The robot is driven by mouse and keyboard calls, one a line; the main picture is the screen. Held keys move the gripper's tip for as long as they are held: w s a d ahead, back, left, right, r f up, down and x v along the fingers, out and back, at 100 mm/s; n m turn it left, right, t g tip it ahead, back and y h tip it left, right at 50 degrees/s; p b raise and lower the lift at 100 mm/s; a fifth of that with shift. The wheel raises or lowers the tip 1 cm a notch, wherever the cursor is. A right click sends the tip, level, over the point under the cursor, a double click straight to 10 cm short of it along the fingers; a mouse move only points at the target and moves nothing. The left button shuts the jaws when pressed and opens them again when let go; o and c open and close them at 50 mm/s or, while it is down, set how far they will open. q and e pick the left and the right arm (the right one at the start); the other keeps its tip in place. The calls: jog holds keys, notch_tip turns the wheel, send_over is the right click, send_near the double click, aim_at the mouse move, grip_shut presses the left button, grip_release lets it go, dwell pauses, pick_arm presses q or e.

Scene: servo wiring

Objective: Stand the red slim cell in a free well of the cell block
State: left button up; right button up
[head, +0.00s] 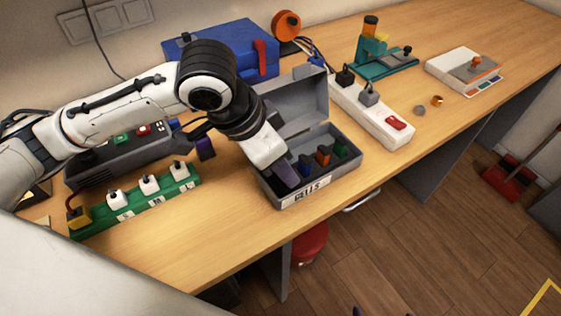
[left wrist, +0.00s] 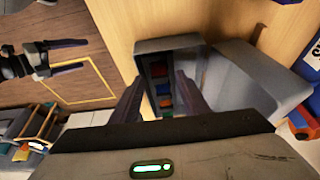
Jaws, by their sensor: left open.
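My left gripper (head: 246,164) is open and empty, with one finger over the left end of the grey box labelled CELLS (head: 330,181) and the other left of it. In the left wrist view the box (left wrist: 140,80) lies beyond the spread fingers (left wrist: 158,82). A dark reddish piece (left wrist: 158,71), perhaps the red slim cell, shows in a row with blue, orange and green ones. My finger hides that end in the head view. I cannot tell which thing is the cell block. My right gripper (left wrist: 80,56) is open and empty, away from the table; its tips (head: 379,311) show at the head view's bottom edge.
The box's raised lid (head: 303,100) stands behind it. A green strip with white plugs (head: 150,203) and a grey trough (head: 88,177) lie left. A blue case (head: 215,45) and a white switch strip (head: 375,115) stand behind.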

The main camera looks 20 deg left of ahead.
pick_arm(q)
jog(key=v, duration=0.9)
jog(key=shift+r, duration=0.4)
